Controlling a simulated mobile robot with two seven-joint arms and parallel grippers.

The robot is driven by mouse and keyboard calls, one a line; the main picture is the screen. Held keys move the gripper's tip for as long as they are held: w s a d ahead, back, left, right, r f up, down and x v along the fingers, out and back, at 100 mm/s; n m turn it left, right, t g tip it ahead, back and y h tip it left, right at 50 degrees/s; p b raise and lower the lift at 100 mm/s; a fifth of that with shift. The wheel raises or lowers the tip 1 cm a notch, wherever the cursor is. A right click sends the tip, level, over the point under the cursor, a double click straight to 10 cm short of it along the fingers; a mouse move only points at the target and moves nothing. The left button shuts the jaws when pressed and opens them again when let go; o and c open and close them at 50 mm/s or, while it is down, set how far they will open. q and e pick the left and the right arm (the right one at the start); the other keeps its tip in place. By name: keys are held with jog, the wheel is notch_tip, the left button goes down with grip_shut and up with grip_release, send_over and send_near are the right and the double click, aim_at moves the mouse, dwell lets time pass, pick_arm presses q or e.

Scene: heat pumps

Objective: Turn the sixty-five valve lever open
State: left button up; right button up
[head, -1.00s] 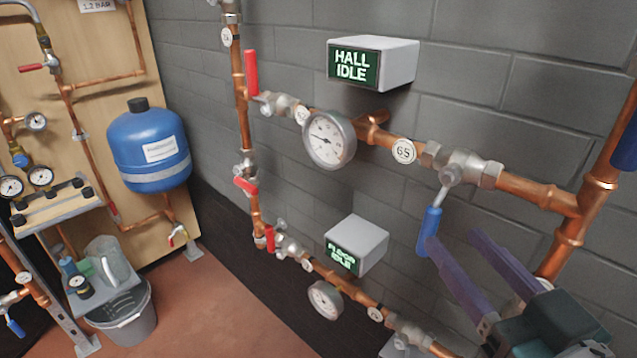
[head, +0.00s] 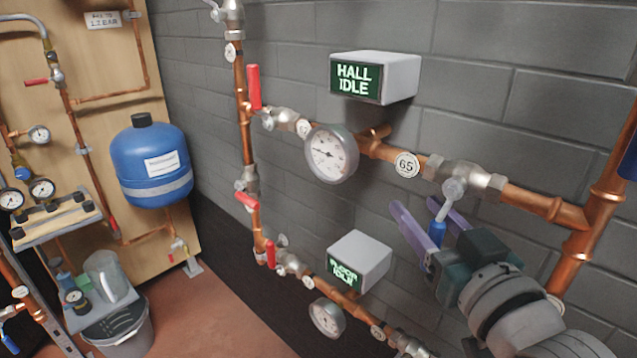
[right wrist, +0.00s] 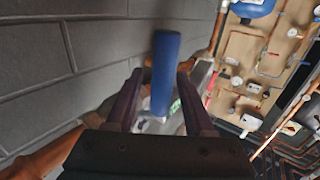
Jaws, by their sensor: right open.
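The valve (head: 462,183) sits on the upper copper pipe, just right of the round tag marked 65 (head: 406,165). Its lever hangs down and ends in a blue handle (head: 437,232), partly covered by my gripper. My right gripper (head: 416,205) is open with its purple fingers on either side of the handle. In the right wrist view, the blue handle (right wrist: 166,75) stands between the open fingers (right wrist: 158,80), and I cannot tell whether either finger touches it. My left gripper is not in view.
A HALL IDLE display (head: 375,77) is on the wall above the pipe. A gauge (head: 331,153) stands left of the tag. A FLOOR IDLE display (head: 360,262) and a lower pipe run below. A vertical copper pipe (head: 590,215) stands at the right.

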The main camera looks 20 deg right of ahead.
jog(key=shift+c, duration=0.3)
grip_shut()
dwell(1.0)
